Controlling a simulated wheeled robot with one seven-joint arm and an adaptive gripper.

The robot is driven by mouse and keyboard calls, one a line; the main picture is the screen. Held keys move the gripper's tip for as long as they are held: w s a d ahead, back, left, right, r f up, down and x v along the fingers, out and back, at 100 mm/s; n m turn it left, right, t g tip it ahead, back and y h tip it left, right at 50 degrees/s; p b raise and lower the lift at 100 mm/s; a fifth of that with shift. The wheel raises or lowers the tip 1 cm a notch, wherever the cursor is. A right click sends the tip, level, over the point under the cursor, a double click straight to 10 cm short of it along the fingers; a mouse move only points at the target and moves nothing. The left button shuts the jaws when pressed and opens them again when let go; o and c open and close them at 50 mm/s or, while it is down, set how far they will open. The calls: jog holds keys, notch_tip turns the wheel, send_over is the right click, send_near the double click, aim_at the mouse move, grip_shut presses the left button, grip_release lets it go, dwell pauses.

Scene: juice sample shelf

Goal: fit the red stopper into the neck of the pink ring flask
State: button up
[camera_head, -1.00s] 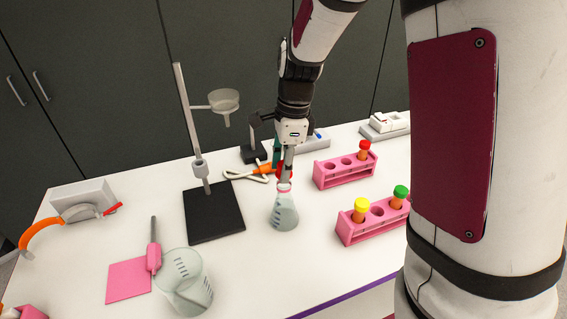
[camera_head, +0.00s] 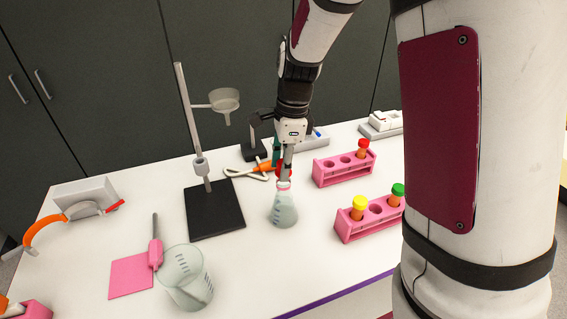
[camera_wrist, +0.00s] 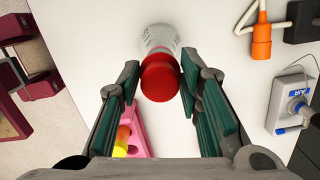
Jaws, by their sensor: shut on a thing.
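The pink ring flask (camera_head: 284,209) stands upright on the white table, pale liquid inside and a pink ring around its neck. My gripper (camera_head: 286,172) is directly above its neck, fingers pointing down. In the wrist view my gripper (camera_wrist: 160,85) is shut on the red stopper (camera_wrist: 161,78), held between the fingertips. The flask (camera_wrist: 159,40) shows beyond the stopper there, its neck largely hidden by it. In the head view the fingers hide most of the stopper, and I cannot tell whether it is touching the neck or inside it.
Two pink racks with capped tubes stand right of the flask, the nearer one (camera_head: 345,229) close by. A black stand base (camera_head: 214,212) is to the left, with a beaker (camera_head: 187,278) front left. An orange-plugged cable (camera_head: 262,166) lies behind. Table in front of the flask is clear.

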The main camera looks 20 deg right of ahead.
jog(key=shift+f, duration=1.25)
dwell(0.8)
jog(key=o, duration=1.1)
jog(key=shift+r, duration=0.15)
